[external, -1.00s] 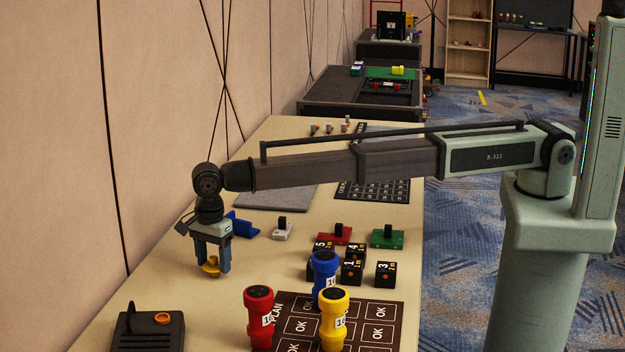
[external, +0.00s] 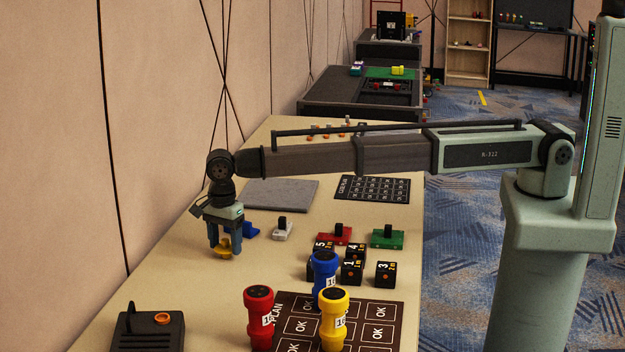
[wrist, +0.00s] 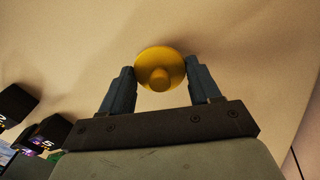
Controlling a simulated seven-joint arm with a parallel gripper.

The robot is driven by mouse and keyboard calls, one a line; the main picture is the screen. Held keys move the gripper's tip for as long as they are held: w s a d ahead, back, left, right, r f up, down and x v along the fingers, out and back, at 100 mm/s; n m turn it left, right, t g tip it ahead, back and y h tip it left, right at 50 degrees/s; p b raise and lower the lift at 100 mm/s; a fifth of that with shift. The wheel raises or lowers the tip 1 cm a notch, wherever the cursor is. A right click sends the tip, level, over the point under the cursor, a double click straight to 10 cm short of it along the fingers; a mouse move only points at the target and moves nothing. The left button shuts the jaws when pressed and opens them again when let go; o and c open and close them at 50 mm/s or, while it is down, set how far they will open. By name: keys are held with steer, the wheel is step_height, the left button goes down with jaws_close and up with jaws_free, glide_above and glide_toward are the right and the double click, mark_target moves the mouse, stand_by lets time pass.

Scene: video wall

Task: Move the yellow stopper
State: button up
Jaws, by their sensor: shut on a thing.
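The yellow stopper (external: 222,245) is between the two blue fingers of my gripper (external: 222,249), on the left side of the table. The wrist view shows it as a round yellow disc with a small knob (wrist: 160,72) between the fingertips of my gripper (wrist: 160,88). My gripper is shut on it. The fingers point down. I cannot tell whether the stopper is clear of the tabletop.
Several black cubes and red, blue and yellow cylinders stand nearer. A grey mat (external: 280,194) lies behind.

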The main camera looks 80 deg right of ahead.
steer(key=shift+d, duration=0.5)
steer(key=o, duration=1.1)
step_height(320, 180, up, 14)
steer(key=shift+f, duration=0.1)
